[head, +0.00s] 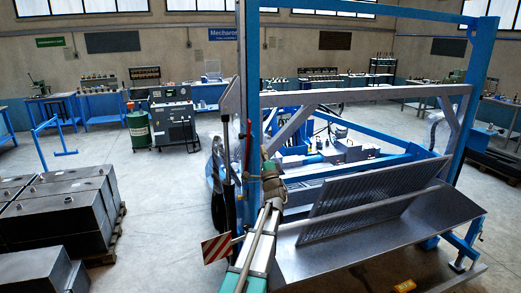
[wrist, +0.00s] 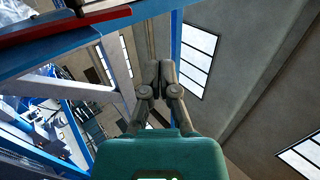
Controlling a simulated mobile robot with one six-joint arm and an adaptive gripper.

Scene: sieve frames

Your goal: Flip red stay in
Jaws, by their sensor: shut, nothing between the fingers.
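The red stay (head: 248,144) is a thin red bar standing nearly upright along the left side of the blue post (head: 270,75) in the head view. A red bar (wrist: 72,22), which looks like the same stay, lies along a blue beam at the top left of the wrist view. My gripper (head: 266,158) is beside the blue post, just right of the stay's lower part; contact cannot be told. In the wrist view my gripper (wrist: 158,66) has its fingers together and empty, apart from the red bar.
A blue machine frame with a grey crossbar (head: 365,95) stands right of my arm. Below it are a perforated sieve panel (head: 365,200) and a sloping metal tray (head: 430,215). A red-and-white striped plate (head: 216,248) is at lower left. Open floor (head: 160,190) lies left.

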